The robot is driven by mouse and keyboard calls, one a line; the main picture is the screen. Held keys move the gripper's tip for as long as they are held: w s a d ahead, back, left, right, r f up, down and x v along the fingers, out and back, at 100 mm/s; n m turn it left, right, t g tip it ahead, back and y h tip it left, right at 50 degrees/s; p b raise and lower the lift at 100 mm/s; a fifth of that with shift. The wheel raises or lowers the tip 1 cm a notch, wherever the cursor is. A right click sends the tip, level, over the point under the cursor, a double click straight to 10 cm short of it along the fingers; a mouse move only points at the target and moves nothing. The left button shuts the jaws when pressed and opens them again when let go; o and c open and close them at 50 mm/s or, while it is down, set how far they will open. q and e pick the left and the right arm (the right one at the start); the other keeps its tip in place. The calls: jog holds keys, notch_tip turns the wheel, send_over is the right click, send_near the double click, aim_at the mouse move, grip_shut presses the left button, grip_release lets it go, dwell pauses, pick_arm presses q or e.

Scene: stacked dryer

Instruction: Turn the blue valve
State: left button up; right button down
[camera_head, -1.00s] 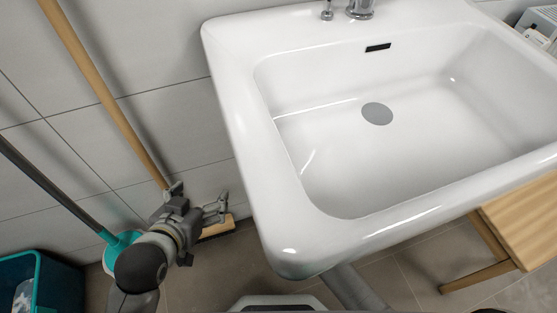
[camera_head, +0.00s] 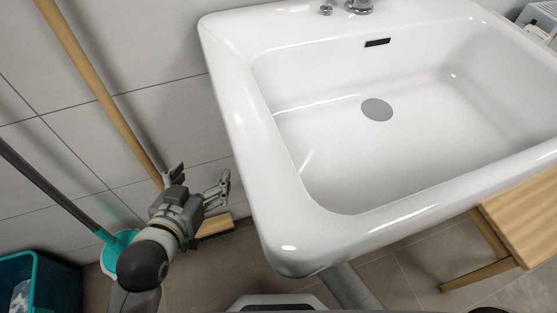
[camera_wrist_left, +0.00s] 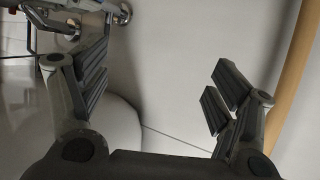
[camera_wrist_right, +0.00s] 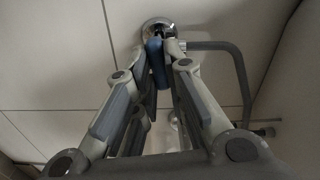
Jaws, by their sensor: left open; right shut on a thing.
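The blue valve (camera_wrist_right: 157,62) shows in the right wrist view as a blue handle in front of a round chrome fitting on the tiled wall. My right gripper (camera_wrist_right: 160,68) is shut on it, with the fingertips on either side of the handle. The fingers hide part of the handle. In the head view the valve and my right gripper are not visible. My left gripper (camera_head: 198,180) is open and empty, left of the sink near the wall. The left wrist view also shows its fingers (camera_wrist_left: 158,82) spread apart with nothing between them.
The white sink (camera_head: 240,150) fills the middle and right of the head view. A wooden broom (camera_head: 108,100), a teal dustpan (camera_head: 118,243) and a teal bin (camera_head: 38,265) stand at left. A grey bent pipe (camera_wrist_right: 240,75) runs right of the valve. A wooden stool (camera_head: 520,215) stands at right.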

pick_arm(q)
jog(key=shift+w+d+r, duration=0.15)
jog(key=shift+w+r, duration=0.1)
jog(key=shift+r, duration=0.15)
pick_arm(e)
jog(key=shift+f+m, duration=0.1)
jog(key=shift+m, duration=0.5)
jog(key=c, duration=1.5)
grip_release()
jog(key=v, duration=1.2)
